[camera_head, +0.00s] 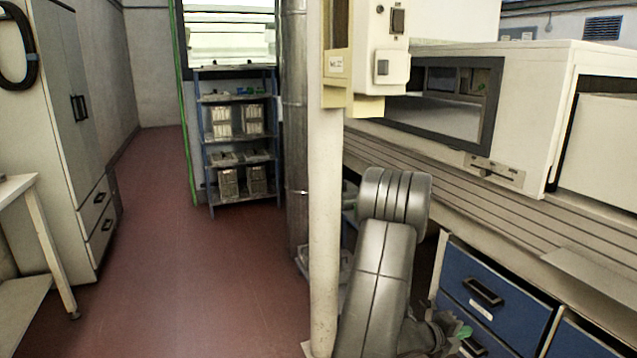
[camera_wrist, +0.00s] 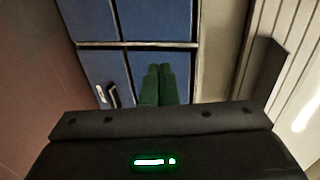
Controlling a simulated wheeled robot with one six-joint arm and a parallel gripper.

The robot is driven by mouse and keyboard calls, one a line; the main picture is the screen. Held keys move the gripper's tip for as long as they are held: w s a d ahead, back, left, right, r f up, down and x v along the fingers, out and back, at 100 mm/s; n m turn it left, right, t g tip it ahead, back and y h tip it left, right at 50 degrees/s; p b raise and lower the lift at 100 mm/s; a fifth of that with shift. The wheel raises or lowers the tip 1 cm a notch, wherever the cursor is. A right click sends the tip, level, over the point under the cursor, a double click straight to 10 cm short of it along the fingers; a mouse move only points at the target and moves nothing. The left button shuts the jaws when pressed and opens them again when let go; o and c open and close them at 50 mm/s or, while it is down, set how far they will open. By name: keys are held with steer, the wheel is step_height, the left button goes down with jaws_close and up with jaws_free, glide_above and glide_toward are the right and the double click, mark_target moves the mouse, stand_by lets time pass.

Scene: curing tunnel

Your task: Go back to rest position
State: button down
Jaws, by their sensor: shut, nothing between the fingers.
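My gripper shows in the wrist view as two dark green fingers (camera_wrist: 159,72) lying side by side. They are shut with nothing between them. Blue drawer fronts (camera_wrist: 155,20) lie behind the fingertips in that view. In the head view my grey arm is folded low at the middle right. My gripper (camera_head: 462,333) shows there only in part, at the bottom, in front of the blue drawers (camera_head: 490,295). How far it is from the drawers I cannot tell.
A pale post (camera_head: 325,220) stands just left of my arm. The cream tunnel machine (camera_head: 535,120) and its slatted bench (camera_head: 480,195) are at the right. A blue shelf rack (camera_head: 240,150) stands at the back. Grey cabinets (camera_head: 70,110) line the left. The red floor (camera_head: 170,250) between is clear.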

steer(key=shift+s+a+p, duration=0.1)
steer(key=shift+s+a, duration=0.25)
steer(key=shift+a, duration=0.45)
steer(key=shift+s+a+p, duration=0.15)
steer(key=shift+s+a, duration=0.2)
steer(key=shift+a, duration=0.5)
steer(key=shift+s+a+p, duration=0.1)
steer(key=shift+s+a, duration=0.25)
steer(key=shift+a, duration=0.45)
